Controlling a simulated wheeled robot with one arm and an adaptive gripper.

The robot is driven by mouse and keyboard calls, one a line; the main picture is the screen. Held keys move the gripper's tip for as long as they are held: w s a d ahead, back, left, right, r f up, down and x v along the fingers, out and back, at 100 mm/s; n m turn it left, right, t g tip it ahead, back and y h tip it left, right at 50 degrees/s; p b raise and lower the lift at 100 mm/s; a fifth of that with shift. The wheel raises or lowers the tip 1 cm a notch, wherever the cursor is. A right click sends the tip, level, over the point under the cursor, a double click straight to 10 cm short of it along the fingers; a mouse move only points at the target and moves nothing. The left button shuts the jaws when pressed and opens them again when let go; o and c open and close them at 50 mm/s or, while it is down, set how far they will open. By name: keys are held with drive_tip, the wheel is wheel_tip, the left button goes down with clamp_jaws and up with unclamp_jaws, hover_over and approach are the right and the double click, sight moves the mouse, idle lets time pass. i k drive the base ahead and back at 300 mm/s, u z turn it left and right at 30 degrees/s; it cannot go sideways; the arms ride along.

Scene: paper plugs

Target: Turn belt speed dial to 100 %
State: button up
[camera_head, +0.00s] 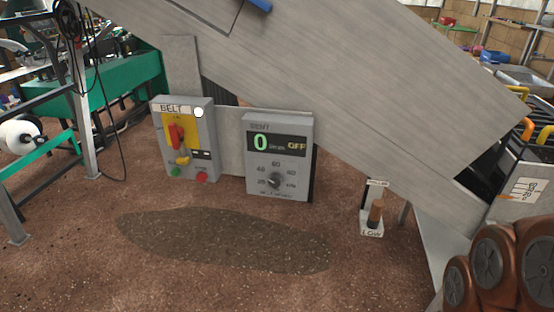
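The belt speed dial (274,181) is a small dark round knob on the lower part of a grey control box (305,160). Numbers ring the dial, but its pointer is too small to read surely. The display (276,144) above it shows a green 0 and the word OFF in yellow. To its left is a grey box labelled BELT (208,140), with a red switch handle (176,136) on a yellow plate, a green button (176,171) and a red button (202,177). My gripper is not in view.
A sloping grey conveyor side (330,75) hangs over both boxes. Brown rounded parts with dark wheel-like discs (490,262) fill the lower right. The brown floor before the boxes is open, with a dark patch (220,240).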

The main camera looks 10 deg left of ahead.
sight(275, 180)
drive_tip(key=u, duration=0.35)
drive_tip(key=k, duration=1.1)
drive_tip(key=u, duration=1.15)
drive_tip(key=i, duration=0.5)
drive_tip(key=z, duration=0.15)
